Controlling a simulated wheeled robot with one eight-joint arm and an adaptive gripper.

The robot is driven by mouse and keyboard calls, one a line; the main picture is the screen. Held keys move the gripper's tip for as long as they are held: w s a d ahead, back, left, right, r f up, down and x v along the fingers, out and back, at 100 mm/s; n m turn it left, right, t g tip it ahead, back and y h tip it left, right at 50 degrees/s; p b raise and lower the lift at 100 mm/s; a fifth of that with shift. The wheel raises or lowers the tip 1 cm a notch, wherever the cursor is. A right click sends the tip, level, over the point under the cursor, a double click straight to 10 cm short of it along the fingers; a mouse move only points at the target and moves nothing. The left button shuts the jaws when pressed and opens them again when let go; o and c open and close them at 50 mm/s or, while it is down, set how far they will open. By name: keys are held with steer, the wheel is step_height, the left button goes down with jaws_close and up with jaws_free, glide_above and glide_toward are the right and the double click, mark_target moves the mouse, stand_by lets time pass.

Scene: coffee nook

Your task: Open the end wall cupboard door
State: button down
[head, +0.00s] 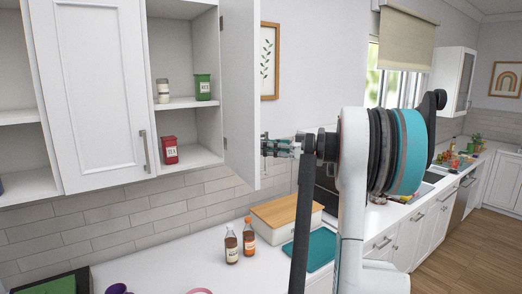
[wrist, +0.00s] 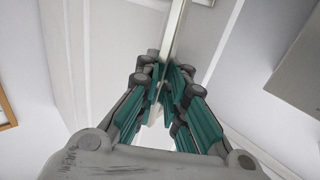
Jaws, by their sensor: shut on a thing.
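The end wall cupboard door (head: 240,90) stands swung well out from the cabinet, so the shelves behind it show. My gripper (head: 267,146) is at the door's outer side near its lower free edge, shut on the door handle. In the wrist view the pale bar handle (wrist: 178,30) runs down between the teal-padded fingers of my gripper (wrist: 165,88). The white door panel (wrist: 125,45) fills much of that view.
The open cupboard holds a green tin (head: 202,87), a jar (head: 163,91) and a red tin (head: 169,150). A closed door (head: 92,90) is at left. Below, two bottles (head: 231,244) and a wooden-lidded box (head: 284,216) stand on the counter (head: 170,262). A framed picture (head: 270,60) hangs behind the door.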

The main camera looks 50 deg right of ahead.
stand_by(0.3)
steer(key=c, duration=1.7)
jaws_free()
steer(key=shift+s, duration=0.1)
steer(key=v, duration=1.2)
